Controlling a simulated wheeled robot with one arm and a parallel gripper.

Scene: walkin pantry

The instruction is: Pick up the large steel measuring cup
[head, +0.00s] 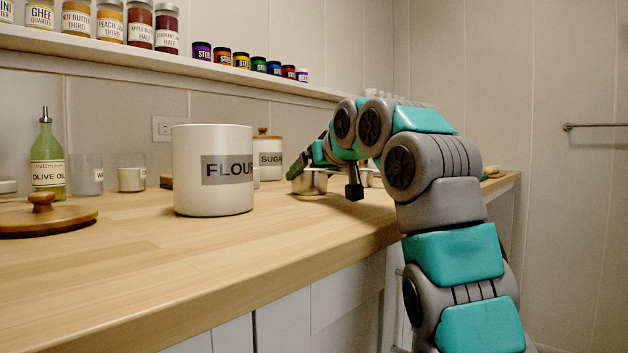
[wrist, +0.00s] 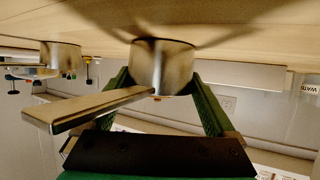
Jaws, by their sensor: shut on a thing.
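A steel measuring cup (head: 312,184) with a long flat handle is at the wooden counter, right of the flour canister. It also shows in the wrist view (wrist: 162,65), with its handle pointing to the lower left. My gripper (head: 298,171) has its green fingers on either side of the cup, shut on its body. The cup's base is at or very close to the counter; I cannot tell whether there is a gap. The cup's far side is hidden.
Another steel cup (wrist: 62,57) stands to the side in the wrist view. The white flour canister (head: 213,185) stands left of my gripper, with the sugar canister (head: 267,158) behind. A wooden lid (head: 45,218) lies at the left. The counter's (head: 150,270) front is clear.

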